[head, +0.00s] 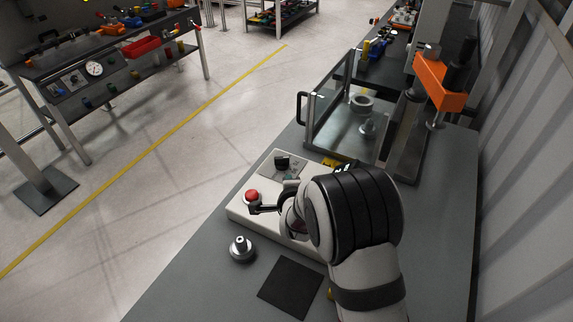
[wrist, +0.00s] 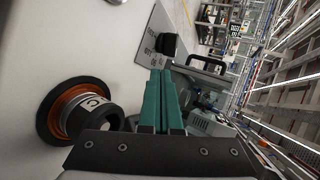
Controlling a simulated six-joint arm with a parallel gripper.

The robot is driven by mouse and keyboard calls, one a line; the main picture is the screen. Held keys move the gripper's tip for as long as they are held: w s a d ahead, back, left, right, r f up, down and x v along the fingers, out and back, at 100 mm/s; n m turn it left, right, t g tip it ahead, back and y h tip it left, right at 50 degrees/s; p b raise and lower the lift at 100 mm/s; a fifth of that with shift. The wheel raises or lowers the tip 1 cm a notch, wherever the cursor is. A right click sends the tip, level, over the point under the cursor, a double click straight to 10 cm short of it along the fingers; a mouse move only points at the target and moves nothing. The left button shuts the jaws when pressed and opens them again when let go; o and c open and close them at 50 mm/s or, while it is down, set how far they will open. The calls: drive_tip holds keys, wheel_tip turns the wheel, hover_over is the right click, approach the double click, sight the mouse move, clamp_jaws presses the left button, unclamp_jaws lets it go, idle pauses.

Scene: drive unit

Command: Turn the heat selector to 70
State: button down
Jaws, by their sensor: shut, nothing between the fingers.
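A black knob (head: 282,160) stands on a grey plate at the far end of the pale control box (head: 237,212). In the wrist view a black knob (wrist: 171,45) stands on a plate with small markings too small to read surely, so its setting cannot be told. My gripper (wrist: 162,74) has its teal fingers together and empty, and in that view the tips overlap the plate's edge just below the knob. Contact cannot be told. In the head view my gripper (head: 258,208) is beside the red button (head: 252,196), and my arm hides part of the box.
A round fitting with an orange ring (wrist: 62,104) is close left of my fingers in the wrist view. A metal knob-like piece (head: 240,249) and a black mat (head: 290,287) lie in front of the box. A framed fixture with a handle (head: 302,108) stands behind.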

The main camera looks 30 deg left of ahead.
sight(288, 160)
drive_tip(key=x, duration=0.6)
drive_tip(key=w+a, duration=0.1)
drive_tip(key=w, duration=0.2)
drive_tip(key=shift+a+f, duration=0.1)
drive_tip(key=shift+a, duration=0.25)
drive_tip(key=shift+w+a, duration=0.2)
drive_tip(key=shift+w, duration=0.05)
drive_tip(key=shift+w, duration=0.7)
